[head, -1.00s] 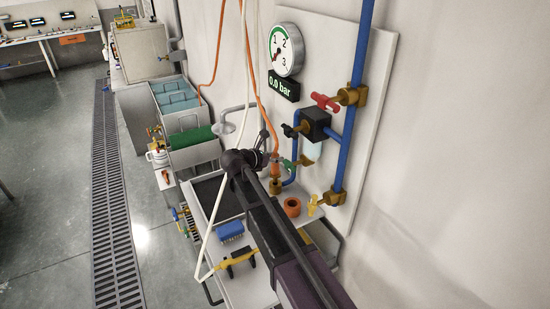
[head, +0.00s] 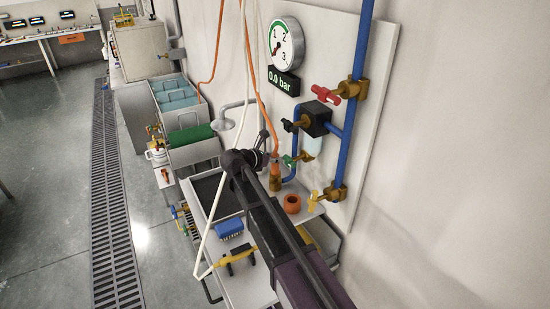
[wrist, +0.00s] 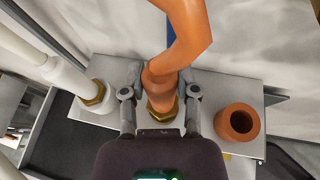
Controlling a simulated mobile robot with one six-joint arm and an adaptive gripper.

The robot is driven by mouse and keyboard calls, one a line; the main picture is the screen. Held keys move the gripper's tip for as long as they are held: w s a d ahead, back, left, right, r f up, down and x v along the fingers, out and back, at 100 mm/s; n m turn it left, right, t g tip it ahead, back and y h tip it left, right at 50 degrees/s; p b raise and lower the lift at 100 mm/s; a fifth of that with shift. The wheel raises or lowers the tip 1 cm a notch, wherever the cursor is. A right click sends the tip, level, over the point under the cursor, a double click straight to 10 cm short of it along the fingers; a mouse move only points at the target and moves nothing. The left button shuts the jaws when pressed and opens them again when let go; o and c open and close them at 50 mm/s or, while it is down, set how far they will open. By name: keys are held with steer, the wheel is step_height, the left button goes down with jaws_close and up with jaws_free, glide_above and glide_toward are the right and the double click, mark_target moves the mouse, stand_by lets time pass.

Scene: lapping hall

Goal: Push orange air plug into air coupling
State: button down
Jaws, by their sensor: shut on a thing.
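The orange air plug (wrist: 160,80), with its thick orange hose (wrist: 187,28) rising from it, stands between the two fingers of my gripper (wrist: 160,84) in the wrist view. My gripper is shut on it. The brass air coupling (wrist: 162,107) is directly below the plug, and the plug's lower end meets or overlaps its rim. I cannot tell how deep the plug sits. In the head view the plug (head: 276,170) is above the brass coupling (head: 277,185), partly hidden by my arm.
A hollow orange cup (wrist: 238,122) stands right of the coupling. A white hose with a brass nut (wrist: 92,94) is to the left. Blue pipes (head: 341,165), a yellow-handled valve (head: 328,195) and a gauge reading 0.0 bar (head: 286,46) are on the wall panel.

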steer(key=shift+f+b, duration=1.1)
steer(key=shift+f, duration=0.05)
steer(key=shift+c, duration=1.4)
jaws_free()
steer(key=shift+r, duration=0.25)
step_height(320, 180, up, 16)
steer(key=p, duration=1.6)
steer(key=shift+f, duration=0.25)
steer(key=shift+s, duration=0.1)
